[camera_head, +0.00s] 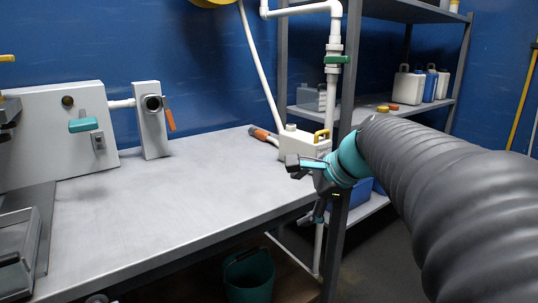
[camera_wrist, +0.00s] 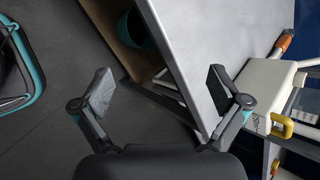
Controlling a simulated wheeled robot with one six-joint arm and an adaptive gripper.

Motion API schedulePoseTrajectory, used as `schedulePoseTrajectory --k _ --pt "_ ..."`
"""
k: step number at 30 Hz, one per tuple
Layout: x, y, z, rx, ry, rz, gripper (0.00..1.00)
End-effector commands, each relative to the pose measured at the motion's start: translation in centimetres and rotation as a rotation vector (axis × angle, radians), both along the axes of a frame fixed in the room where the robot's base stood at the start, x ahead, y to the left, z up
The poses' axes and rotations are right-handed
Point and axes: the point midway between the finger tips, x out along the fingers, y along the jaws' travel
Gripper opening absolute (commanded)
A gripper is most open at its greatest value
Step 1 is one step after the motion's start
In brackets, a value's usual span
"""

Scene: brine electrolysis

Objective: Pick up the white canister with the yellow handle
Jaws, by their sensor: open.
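The white canister (camera_head: 302,145) stands at the far right corner of the metal table, with its yellow handle (camera_head: 321,135) toward the right. My gripper (camera_head: 306,188) is in front of the canister, by the table's right edge, and its upper finger overlaps the canister's lower part in the head view. In the wrist view the canister (camera_wrist: 268,82) is at the right, beyond my right finger, with the yellow handle (camera_wrist: 283,126) below it. My gripper (camera_wrist: 160,90) is open and empty there, its fingers spread over the table edge and floor.
The metal table (camera_head: 190,200) is mostly bare. An orange-tipped hose (camera_head: 264,135) lies beside the canister. A grey shelf post (camera_head: 337,240) stands close behind my gripper. The rack holds another white canister (camera_head: 408,88) and blue bottles. A teal bin (camera_head: 249,277) is under the table.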

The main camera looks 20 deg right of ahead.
Motion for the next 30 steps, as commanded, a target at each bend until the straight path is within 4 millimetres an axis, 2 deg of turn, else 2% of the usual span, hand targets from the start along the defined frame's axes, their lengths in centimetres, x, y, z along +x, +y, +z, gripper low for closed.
schedulePoseTrajectory --k 1,3,6,9,13,17,30 --pt "2.2 -2.6 0.8 0.129 0.009 -0.127 0.98" --pt "4.6 -5.6 2.5 0.313 0.014 -0.281 0.98" --pt "7.2 -9.9 4.6 0.549 0.017 -0.456 0.98" --pt "8.8 -13.6 6.1 0.736 0.017 -0.575 0.98" --pt "9.7 -16.6 7.4 0.890 0.016 -0.657 0.98" --pt "10.5 -17.5 7.8 0.948 0.018 -0.683 0.98" --pt "16.5 -14.8 5.1 0.950 0.019 -0.683 0.98"
